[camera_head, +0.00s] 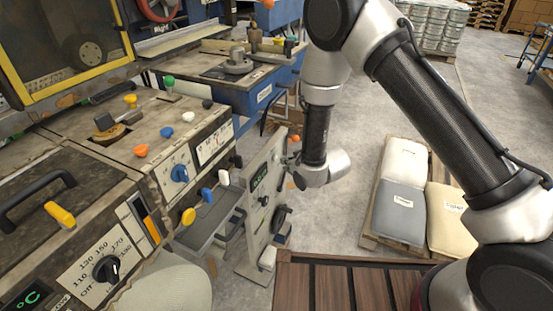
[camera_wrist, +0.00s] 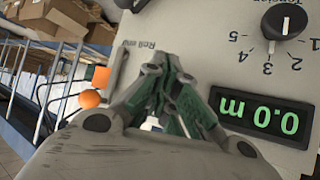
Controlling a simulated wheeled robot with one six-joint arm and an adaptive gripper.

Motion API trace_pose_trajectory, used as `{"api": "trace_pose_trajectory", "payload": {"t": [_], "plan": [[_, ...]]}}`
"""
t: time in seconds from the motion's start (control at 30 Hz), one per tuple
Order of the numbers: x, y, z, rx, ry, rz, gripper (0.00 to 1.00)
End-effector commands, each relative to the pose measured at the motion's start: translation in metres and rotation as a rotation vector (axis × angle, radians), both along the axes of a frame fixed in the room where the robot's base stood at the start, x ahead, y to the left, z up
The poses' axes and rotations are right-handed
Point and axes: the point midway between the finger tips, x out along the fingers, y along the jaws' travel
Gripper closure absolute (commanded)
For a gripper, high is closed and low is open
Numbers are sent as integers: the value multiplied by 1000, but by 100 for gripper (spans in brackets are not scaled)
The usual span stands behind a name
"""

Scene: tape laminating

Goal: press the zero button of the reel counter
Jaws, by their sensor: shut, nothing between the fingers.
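The reel counter's display (camera_wrist: 263,115) reads 0.0 m in green digits, upside down in the wrist view. It sits on a grey upright panel (camera_wrist: 215,45), with a black Tension dial (camera_wrist: 283,22) near it. In the head view the display (camera_head: 259,179) faces left on the panel. My gripper (camera_wrist: 165,72) is shut and empty, its fingertips close in front of the panel beside the display. I cannot tell whether they touch it. The zero button is not clearly seen; the fingers cover part of the panel. In the head view my gripper (camera_head: 290,159) is partly hidden by the panel edge.
An orange ball (camera_wrist: 89,98) and orange square (camera_wrist: 101,77) show left of the fingers in the wrist view. A machine with a blue knob (camera_head: 180,173) stands left of the panel. A pallet with sacks (camera_head: 403,198) lies on the floor to the right.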

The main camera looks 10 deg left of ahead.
Motion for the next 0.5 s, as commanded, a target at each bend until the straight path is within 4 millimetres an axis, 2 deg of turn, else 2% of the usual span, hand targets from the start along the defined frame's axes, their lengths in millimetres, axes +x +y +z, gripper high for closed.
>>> {"api": "trace_pose_trajectory", "payload": {"t": [0.5], "plan": [[-16,-44,0,0,1,-1,100]]}}
